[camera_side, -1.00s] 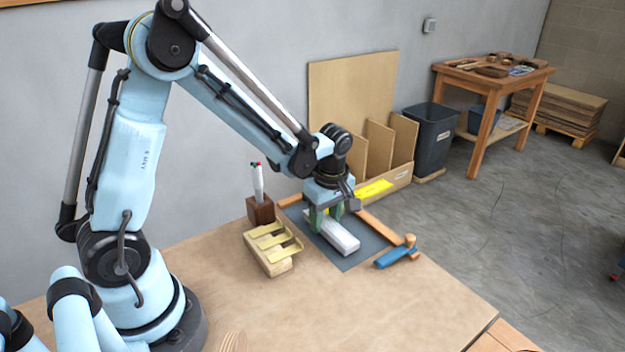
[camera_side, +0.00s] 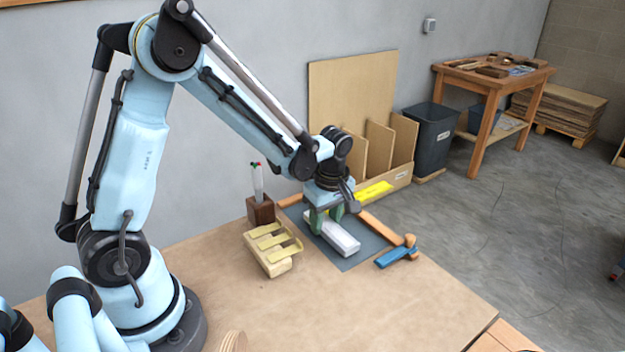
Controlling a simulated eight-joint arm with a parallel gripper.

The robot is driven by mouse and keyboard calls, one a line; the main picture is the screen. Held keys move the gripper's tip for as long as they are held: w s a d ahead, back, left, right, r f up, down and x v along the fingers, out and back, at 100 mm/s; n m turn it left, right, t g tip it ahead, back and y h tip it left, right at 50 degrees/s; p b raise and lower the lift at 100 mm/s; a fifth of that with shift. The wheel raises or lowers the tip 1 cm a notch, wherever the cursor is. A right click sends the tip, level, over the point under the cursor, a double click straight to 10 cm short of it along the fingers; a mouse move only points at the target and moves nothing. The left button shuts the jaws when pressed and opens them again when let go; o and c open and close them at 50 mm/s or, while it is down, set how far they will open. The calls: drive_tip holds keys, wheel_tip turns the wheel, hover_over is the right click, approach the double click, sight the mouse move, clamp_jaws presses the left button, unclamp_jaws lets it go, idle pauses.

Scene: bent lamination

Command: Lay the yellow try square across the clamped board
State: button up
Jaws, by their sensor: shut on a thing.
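My gripper (camera_side: 328,218), with green fingers, is low over a dark mat (camera_side: 362,246) on the bench. Its fingers are shut on a pale, whitish block (camera_side: 340,238) near its far end. The block appears to rest on the mat; I cannot tell if there is a gap under it. A flat yellow piece (camera_side: 373,191) shows behind the gripper, by the sheet rack. I cannot tell whether it is the try square. No clamped board is clearly identifiable. A pale wooden form (camera_side: 268,256) with several yellowish strips across it sits left of the mat.
A dark brown holder (camera_side: 260,209) with pens stands behind the form. A blue and wooden tool (camera_side: 393,257) lies right of the mat. A wooden rack (camera_side: 400,180) stands behind the bench, beside a dark bin (camera_side: 434,140).

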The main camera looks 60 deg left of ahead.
drive_tip(key=shift+w, duration=0.35)
drive_tip(key=o, duration=1.7)
drive_tip(key=shift+c, duration=0.2)
drive_tip(key=shift+r, duration=3.5)
